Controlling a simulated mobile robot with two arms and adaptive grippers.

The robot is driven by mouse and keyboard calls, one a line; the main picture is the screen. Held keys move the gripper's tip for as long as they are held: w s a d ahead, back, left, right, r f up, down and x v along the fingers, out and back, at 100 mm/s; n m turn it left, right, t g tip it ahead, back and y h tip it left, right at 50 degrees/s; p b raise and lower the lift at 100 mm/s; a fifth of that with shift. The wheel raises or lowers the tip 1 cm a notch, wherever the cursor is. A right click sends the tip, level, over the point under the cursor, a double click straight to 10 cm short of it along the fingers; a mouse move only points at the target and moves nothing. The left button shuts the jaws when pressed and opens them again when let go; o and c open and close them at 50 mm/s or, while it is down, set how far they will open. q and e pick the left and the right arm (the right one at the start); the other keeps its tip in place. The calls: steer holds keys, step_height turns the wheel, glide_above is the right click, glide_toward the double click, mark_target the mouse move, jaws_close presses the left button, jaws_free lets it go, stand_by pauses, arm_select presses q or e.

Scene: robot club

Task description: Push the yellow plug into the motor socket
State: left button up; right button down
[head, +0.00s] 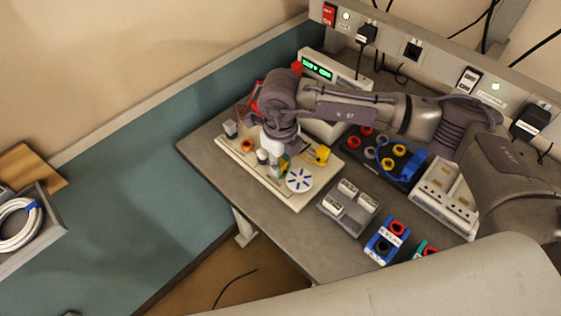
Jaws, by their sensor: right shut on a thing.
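My right arm reaches across the bench from the right. Its gripper (274,160) points down over a cream board (309,200) and is shut on the yellow plug (285,160), of which only a small part shows beside the fingers. On the board, a yellow part (318,154) sits just right of the gripper, and a white disc with blue spokes (299,179) lies in front of it. The motor socket cannot be made out clearly, so I cannot tell whether the plug touches it. My left gripper is not in view.
A box with a green display (318,67) stands behind my arm. A black tray with coloured rings (384,157), a grey holder (348,207) and a blue block (387,241) lie to the right. A crate with coiled cable (45,240) is at far left.

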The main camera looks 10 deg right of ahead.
steer(key=shift+f, duration=0.1)
steer(key=c, duration=0.9)
jaws_free()
steer(key=shift+o, duration=0.2)
step_height(320, 180, up, 12)
